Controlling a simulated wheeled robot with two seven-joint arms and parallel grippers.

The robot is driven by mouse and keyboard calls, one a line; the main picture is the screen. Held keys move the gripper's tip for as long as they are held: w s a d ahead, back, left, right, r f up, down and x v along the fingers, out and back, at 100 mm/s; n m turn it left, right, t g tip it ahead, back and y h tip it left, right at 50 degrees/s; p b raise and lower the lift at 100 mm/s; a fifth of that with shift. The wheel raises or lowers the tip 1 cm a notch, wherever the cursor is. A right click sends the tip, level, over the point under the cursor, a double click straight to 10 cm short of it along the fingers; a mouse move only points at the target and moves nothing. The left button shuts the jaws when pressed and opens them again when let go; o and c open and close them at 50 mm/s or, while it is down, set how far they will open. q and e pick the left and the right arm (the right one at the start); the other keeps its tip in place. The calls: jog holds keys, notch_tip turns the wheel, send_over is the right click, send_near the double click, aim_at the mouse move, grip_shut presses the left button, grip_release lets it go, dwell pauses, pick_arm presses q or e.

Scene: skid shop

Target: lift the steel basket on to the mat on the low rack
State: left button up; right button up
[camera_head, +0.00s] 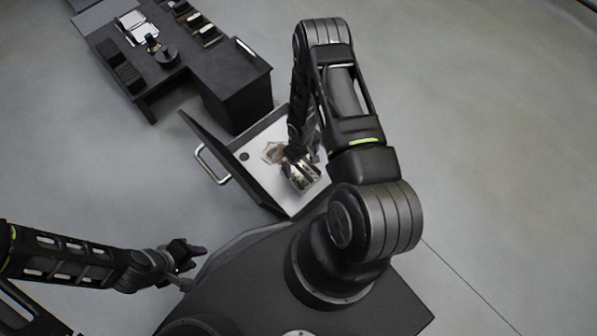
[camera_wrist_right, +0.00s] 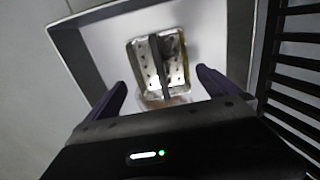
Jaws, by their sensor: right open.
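The steel basket (camera_wrist_right: 158,62) is a small perforated metal box with a dark bar across its middle. It sits in a white-floored open bin (camera_wrist_right: 96,20) with a grey rim. In the head view the shiny metal piece in the bin (camera_head: 303,179) appears to be the basket, partly covered by my right arm. My right gripper (camera_wrist_right: 165,92) is open above the bin, its fingers apart and the basket seen between and beyond them. My left gripper (camera_head: 192,252) is low at the left, away from the bin; its finger gap is unclear. I cannot identify the mat or low rack.
A brownish flat item (camera_head: 273,153) lies in the bin. A metal handle (camera_head: 211,165) juts from the bin's left side. A dark desk (camera_head: 205,65) with trays stands behind. Black slats (camera_wrist_right: 295,65) are close on the right in the wrist view. Floor at right is clear.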

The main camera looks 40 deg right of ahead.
aim_at(301, 169)
jog(key=shift+f+b, duration=0.5)
jog(key=shift+f, duration=0.8)
jog(key=shift+f, duration=0.1)
notch_tip(301, 169, down, 5)
jog(key=b, duration=0.2)
jog(key=shift+b, duration=0.3)
jog(key=shift+c, duration=0.3)
jog(key=c, duration=1.1)
